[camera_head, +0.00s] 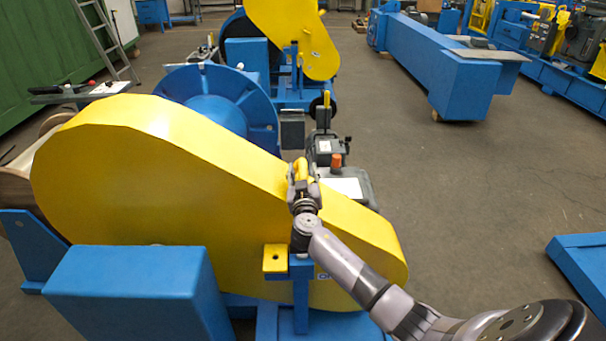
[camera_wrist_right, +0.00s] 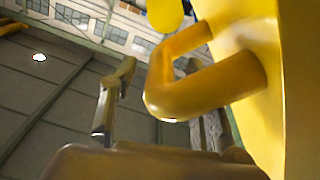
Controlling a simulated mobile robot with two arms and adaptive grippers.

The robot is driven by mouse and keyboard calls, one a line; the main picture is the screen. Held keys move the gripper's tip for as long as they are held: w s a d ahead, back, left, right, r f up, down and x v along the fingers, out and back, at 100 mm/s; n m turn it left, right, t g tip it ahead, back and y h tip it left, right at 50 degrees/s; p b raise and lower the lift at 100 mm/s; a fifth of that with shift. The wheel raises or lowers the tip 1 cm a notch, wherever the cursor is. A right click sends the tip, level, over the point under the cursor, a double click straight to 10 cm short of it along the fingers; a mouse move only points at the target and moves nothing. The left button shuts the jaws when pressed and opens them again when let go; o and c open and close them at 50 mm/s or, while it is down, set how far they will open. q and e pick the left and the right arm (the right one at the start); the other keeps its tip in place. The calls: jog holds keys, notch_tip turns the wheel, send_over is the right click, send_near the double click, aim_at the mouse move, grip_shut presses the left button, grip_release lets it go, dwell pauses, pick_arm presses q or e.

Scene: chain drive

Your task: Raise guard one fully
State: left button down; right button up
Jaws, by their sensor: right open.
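A large yellow guard (camera_head: 190,170) fills the left and middle of the head view, lying low over the near machine. Its yellow loop handle (camera_head: 301,168) sticks up near its upper edge; in the right wrist view the handle (camera_wrist_right: 205,88) shows large, joined to the yellow guard face (camera_wrist_right: 262,60). My right gripper (camera_head: 303,185) is at the handle in the head view. In the right wrist view its open fingers (camera_wrist_right: 165,105) stand on either side of the handle's bend; contact cannot be told. My left gripper is not in view.
A second yellow guard (camera_head: 293,35) stands raised on a machine behind. A blue reel (camera_head: 215,108) and a grey box with an orange knob (camera_head: 337,160) lie just behind the near guard. A blue box (camera_head: 140,290) stands in front. Open floor (camera_head: 470,180) lies to the right.

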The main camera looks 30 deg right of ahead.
jog(key=shift+c, duration=0.2)
grip_shut()
dwell(0.4)
dwell(0.3)
